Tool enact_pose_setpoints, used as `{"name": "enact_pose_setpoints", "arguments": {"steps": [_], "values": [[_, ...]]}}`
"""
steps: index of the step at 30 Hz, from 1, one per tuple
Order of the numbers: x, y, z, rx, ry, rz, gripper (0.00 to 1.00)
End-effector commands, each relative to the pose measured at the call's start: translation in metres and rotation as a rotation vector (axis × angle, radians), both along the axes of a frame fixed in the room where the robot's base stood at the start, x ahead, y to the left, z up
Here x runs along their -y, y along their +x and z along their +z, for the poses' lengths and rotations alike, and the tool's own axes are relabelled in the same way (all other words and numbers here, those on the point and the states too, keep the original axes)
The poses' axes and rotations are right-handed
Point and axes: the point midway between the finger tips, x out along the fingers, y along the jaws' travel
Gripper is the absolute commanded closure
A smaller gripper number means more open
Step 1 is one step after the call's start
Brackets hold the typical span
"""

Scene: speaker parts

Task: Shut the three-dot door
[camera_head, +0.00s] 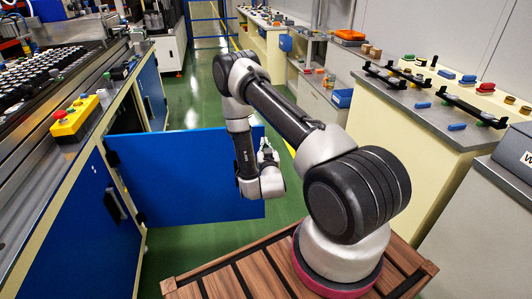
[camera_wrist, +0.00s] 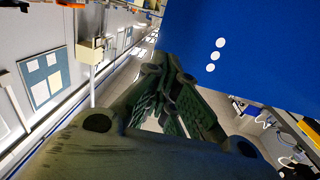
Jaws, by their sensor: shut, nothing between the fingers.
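The three-dot door (camera_head: 185,180) is a blue panel standing wide open from the left cabinet, across the aisle. Its hinge side is at the cabinet front. In the wrist view the door (camera_wrist: 250,50) fills the upper right, with three white dots in a slanted row. My gripper (camera_head: 265,155) is at the door's free right end in the head view, partly hidden by my wrist. In the wrist view my gripper (camera_wrist: 175,85) is shut and empty, its fingers just beside the door's lower left edge. I cannot tell whether they touch it.
A closed blue door (camera_head: 80,235) with a dark handle is nearer on the same cabinet. A yellow box with a red button (camera_head: 75,118) sits on top. Right-hand counters (camera_head: 430,125) hold small parts. Green floor (camera_head: 205,105) is free beyond the door.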

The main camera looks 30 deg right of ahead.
Motion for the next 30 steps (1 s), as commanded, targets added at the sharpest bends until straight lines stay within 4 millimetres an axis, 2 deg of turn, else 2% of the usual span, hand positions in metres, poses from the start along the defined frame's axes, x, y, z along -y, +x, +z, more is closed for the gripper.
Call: {"name": "enact_pose_setpoints", "arguments": {"steps": [3, 10, 15, 26, 30], "values": [[0.010, 0.023, 0.001, 0.004, 0.001, -0.002, 1.00], [0.021, 0.051, 0.000, 0.000, 0.001, -0.001, 1.00], [0.024, 0.058, 0.000, -0.001, 0.001, -0.001, 1.00], [0.025, 0.059, 0.000, -0.001, 0.001, 0.000, 1.00], [0.031, 0.065, 0.000, 0.000, 0.001, 0.010, 1.00]]}}
